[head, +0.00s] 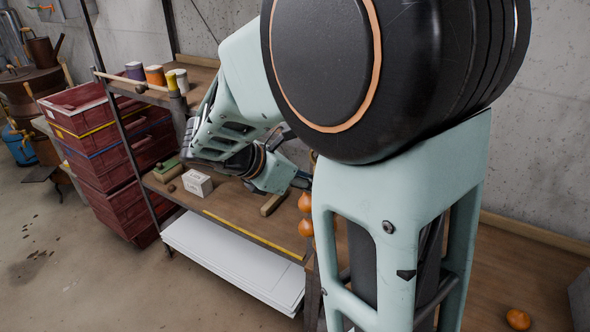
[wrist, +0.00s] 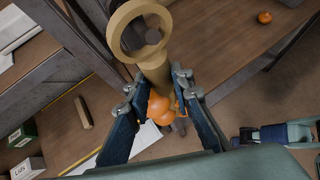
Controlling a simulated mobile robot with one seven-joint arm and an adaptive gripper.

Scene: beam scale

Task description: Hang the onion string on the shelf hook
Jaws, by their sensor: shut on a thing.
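The onion string has a tan ring (wrist: 124,40) at its top, a thick tan stem and orange onions (wrist: 160,110) below. My gripper (wrist: 155,84) is shut on it, with the fingers either side of the stem and onions. In the head view the onions (head: 306,228) hang in front of the bench edge, partly hidden by my arm, which also covers most of the gripper. A dark round knob (wrist: 153,36) shows through the ring in the wrist view. I cannot tell whether it is the shelf hook, or whether it touches the ring. No hook is clear in the head view.
The wooden bench (head: 235,205) bears a white box (head: 198,183) and a wooden block (head: 271,205). Coloured pots (head: 154,75) stand on the upper shelf (head: 200,77). Red crates (head: 115,165) are stacked at left. A loose onion (head: 518,320) lies at right. The front floor is clear.

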